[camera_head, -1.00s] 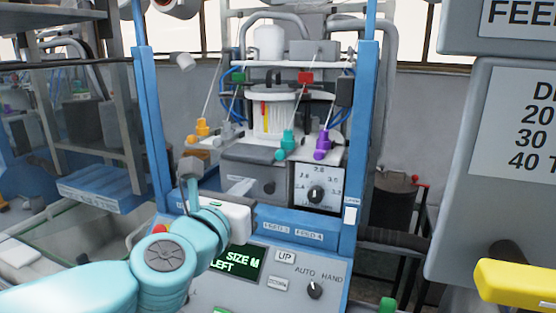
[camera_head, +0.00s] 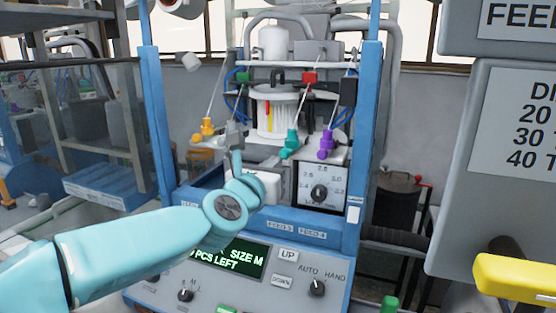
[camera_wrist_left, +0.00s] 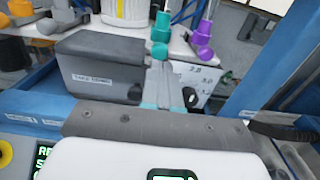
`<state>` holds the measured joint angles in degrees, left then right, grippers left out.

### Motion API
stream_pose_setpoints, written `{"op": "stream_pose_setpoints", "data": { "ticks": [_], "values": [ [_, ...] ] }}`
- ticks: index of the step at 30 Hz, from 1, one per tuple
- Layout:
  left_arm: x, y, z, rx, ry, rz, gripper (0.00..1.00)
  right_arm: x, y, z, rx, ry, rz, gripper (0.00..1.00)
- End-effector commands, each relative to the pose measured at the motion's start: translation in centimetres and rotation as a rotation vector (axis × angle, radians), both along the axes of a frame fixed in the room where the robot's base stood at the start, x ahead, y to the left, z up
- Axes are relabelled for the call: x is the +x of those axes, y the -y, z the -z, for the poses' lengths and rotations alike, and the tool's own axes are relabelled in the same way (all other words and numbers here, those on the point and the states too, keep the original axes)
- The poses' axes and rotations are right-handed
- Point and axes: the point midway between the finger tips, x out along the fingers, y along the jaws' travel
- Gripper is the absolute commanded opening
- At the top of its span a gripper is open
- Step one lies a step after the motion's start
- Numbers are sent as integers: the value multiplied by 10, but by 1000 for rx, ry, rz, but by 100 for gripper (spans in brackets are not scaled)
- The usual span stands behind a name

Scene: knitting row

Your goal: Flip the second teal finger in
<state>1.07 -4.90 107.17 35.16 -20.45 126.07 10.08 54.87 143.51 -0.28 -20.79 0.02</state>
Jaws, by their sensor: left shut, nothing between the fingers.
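The teal finger (camera_head: 290,143) stands on the white ledge of the machine, between the orange finger (camera_head: 205,129) and the purple finger (camera_head: 327,146). It also shows in the left wrist view (camera_wrist_left: 160,37), just beyond my fingertips. It is the only teal finger I can make out. My left gripper (camera_head: 235,134) is shut and empty. My right gripper is not in view.
Blue posts (camera_head: 361,140) frame the machine on both sides. A dial (camera_head: 319,192) sits below the purple finger. The control panel (camera_head: 275,275) is in front. A large grey sign (camera_head: 520,200) and a yellow bar (camera_head: 515,278) stand at the right.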

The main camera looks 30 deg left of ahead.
Motion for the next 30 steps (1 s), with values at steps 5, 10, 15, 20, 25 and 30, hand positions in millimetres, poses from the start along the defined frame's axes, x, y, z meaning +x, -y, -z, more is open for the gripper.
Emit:
{"op": "stream_pose_setpoints", "data": {
  "ticks": [5, 10, 15, 20, 25, 30],
  "values": [
    [23, -6, -1, 0, -1, -1, 0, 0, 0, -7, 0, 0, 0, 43],
    [31, -7, 0, 0, 0, 0, 0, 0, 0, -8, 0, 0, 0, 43],
    [31, -7, 0, 0, 0, 0, 0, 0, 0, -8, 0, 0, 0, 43],
    [31, -7, 0, 0, 0, 0, 0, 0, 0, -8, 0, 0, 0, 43],
    [35, -9, 1, -1, 0, 0, 0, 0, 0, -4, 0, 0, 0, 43],
    [45, -11, 1, -1, 1, -1, 0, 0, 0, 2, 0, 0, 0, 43]
  ]
}}
